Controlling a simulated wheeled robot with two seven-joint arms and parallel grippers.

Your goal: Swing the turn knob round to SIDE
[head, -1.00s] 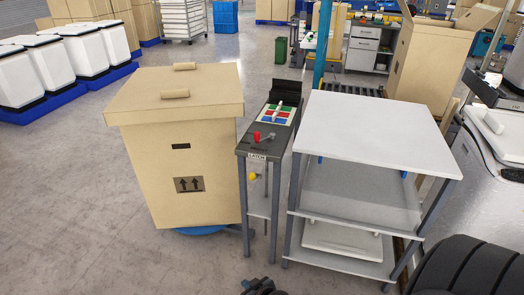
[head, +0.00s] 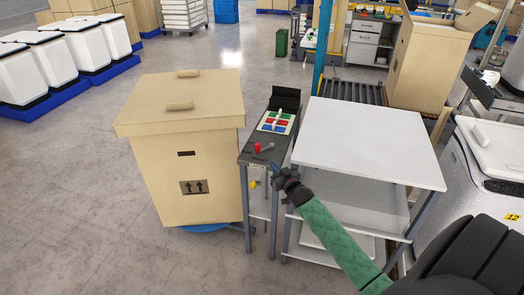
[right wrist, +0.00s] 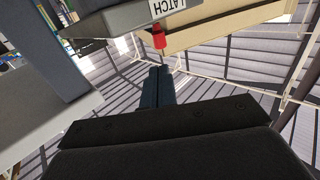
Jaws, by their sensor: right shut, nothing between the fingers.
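The narrow stand's dark sloped panel (head: 258,158) carries a red knob (head: 257,147) and a grey lever with a rounded end beside it. I cannot read a SIDE mark or tell for sure which is the turn knob. A LATCH label (head: 257,167) is on the front edge, with a yellow knob (head: 252,184) below. My right gripper (head: 276,169) is shut and empty, just right of the panel's front end. In the right wrist view, its closed fingers (right wrist: 160,80) point toward a red part (right wrist: 158,38) by the LATCH plate (right wrist: 150,12); they look apart from it.
A lidded cardboard box (head: 190,150) stands close left of the panel. A white-topped shelf cart (head: 370,140) stands close right, with my right arm across its front corner. Coloured tiles (head: 276,122) lie farther up the panel. Floor at front left is clear.

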